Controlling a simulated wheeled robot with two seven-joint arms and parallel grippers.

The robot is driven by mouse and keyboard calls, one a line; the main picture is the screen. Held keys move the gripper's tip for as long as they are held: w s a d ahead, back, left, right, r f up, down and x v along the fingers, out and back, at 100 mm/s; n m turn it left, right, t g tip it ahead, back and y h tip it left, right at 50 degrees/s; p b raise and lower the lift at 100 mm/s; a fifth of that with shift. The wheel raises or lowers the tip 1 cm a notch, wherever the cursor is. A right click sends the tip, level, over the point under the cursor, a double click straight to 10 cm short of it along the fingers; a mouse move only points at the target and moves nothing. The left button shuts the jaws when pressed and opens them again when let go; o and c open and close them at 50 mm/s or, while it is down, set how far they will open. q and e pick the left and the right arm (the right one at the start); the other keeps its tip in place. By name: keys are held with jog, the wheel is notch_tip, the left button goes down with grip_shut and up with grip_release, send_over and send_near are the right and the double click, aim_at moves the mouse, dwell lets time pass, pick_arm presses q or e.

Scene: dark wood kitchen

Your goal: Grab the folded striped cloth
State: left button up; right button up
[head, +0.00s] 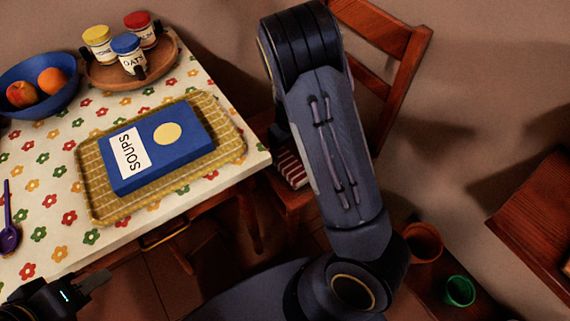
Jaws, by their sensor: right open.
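The folded striped cloth (291,168), red and white, lies on the seat of the wooden chair, beside the table's right corner. My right arm crosses in front of the chair and hides part of the cloth. A dark part of my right gripper (278,136) shows at the arm's left edge, just above the cloth; most of that gripper is hidden behind the arm. It is open, and I cannot see its fingertips or whether they touch the cloth. My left gripper (96,287) is at the lower left, by the table's front edge, away from the cloth; its jaw opening is unclear.
The flowered table (45,245) holds a woven tray (88,187) with a blue soups box (160,146), a blue fruit bowl (55,104), a wooden tray of jars (100,78) and a purple spoon (9,235). The chair's backrest (405,70) stands behind my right arm.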

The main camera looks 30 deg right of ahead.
aim_at(287, 160)
jog(key=f, duration=0.2)
jog(key=f+b, duration=0.1)
jog(key=f, duration=0.1)
jog(key=f+b, duration=0.1)
jog(key=f, duration=0.1)
jog(key=shift+s+a+f, duration=0.15)
jog(key=shift+a+f, duration=0.05)
jog(key=shift+a, duration=0.2)
jog(key=c, duration=1.1)
